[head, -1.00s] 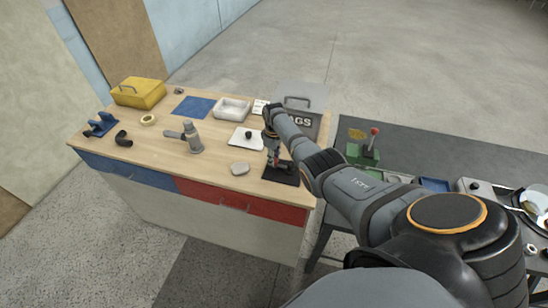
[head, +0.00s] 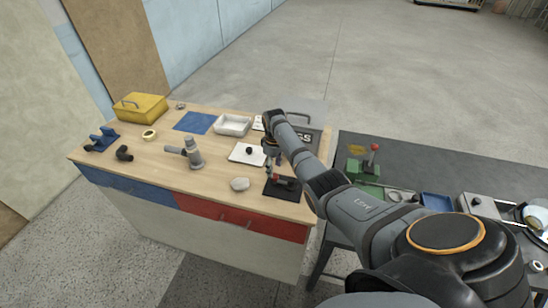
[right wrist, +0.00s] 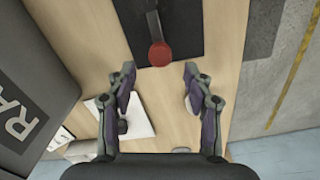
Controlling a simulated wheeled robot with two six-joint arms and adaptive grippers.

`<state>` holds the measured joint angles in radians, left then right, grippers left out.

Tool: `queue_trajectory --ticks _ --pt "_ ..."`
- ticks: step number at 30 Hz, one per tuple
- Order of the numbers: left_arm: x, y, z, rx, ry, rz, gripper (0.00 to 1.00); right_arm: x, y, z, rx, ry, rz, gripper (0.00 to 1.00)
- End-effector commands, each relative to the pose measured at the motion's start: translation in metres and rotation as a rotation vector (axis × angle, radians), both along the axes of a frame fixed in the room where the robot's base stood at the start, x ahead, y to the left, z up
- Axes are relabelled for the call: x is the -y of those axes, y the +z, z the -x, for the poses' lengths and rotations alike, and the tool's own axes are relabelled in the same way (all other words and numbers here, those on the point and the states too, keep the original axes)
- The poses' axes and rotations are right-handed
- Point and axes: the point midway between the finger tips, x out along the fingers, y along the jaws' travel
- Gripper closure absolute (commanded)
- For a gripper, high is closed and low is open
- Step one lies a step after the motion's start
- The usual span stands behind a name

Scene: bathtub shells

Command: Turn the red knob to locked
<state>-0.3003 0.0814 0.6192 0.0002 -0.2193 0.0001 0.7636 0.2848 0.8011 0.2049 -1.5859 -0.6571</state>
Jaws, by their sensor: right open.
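The red knob (head: 283,180) sits on a black plate (head: 284,192) at the right front of the wooden workbench. In the right wrist view the knob (right wrist: 160,54) shows as a red round end on a dark bar, which runs up the picture over the black plate (right wrist: 187,42). My right gripper (head: 271,164) is beside the knob, on its left in the head view. In the right wrist view my right gripper (right wrist: 160,74) is open and empty, with the red end just beyond the gap between its fingertips. My left gripper is not in view.
A white plate with a black knob (head: 249,151) lies left of the gripper. A grey stone-like lump (head: 239,184), a grey tap-like fitting (head: 193,154) and a white tray (head: 233,124) stand on the bench (head: 165,185). A dark box (head: 307,134) is behind my arm.

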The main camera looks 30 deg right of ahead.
Motion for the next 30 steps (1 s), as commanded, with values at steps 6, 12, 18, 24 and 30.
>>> queue_trajectory --ticks 6,12,18,24,30 --pt "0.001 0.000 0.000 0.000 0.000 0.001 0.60 0.000 0.053 -0.001 0.004 0.001 0.002 0.48" --pt "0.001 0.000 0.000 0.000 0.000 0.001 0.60 0.000 0.077 -0.001 0.002 0.000 0.001 0.48" --pt "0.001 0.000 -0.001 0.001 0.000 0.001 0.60 0.000 0.080 -0.001 0.001 0.000 0.000 0.48" --pt "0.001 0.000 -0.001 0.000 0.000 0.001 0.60 0.000 0.080 -0.001 0.001 0.000 0.000 0.48" --pt "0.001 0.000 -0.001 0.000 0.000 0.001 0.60 -0.001 0.077 0.001 0.002 0.000 0.004 0.48"
